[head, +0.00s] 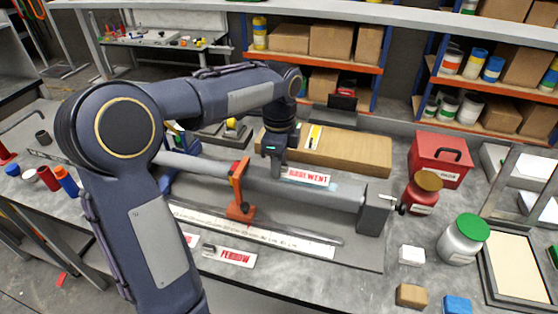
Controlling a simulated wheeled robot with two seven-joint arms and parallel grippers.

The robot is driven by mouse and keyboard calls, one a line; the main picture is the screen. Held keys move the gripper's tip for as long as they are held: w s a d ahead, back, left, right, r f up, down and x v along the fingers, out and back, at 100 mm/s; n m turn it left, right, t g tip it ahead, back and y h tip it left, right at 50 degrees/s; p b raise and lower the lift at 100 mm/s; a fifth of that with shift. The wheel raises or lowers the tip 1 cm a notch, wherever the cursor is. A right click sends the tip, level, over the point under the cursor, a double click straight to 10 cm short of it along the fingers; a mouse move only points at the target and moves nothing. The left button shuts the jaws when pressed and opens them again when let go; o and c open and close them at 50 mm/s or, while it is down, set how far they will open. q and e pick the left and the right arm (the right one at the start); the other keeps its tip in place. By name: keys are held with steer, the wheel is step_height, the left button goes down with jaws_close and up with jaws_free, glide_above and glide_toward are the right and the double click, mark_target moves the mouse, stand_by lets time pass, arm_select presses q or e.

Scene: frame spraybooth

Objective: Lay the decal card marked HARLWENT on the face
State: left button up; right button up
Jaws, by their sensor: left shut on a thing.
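The white decal card with red lettering, HARLWENT (312,178), is at the front of my left gripper (279,168). The gripper points down and is shut on the card near its left end, partly covering the lettering. The card is over or against the upper side of the grey tube (268,197); I cannot tell whether it touches. A pale bluish patch shows beside the card's lower right. The tube lies lengthwise, with an orange clamp (240,192) around it and a grey block (373,208) at its right end. My right gripper is out of view.
A card marked with red letters (230,256) lies in front of a long ruler (255,233). A wooden board (345,150) lies behind the tube. At right are a red box (439,160), a dark red jar (421,195), a green-lidded jar (462,240) and small blocks.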

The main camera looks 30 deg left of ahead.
arm_select(q)
steer(key=shift+f, duration=0.55)
stand_by(0.4)
steer(key=shift+f, duration=0.1)
stand_by(0.7)
steer(key=o, duration=1.5)
steer(key=shift+r+p, duration=3)
steer(key=shift+r, duration=0.05)
steer(key=shift+s, duration=0.1)
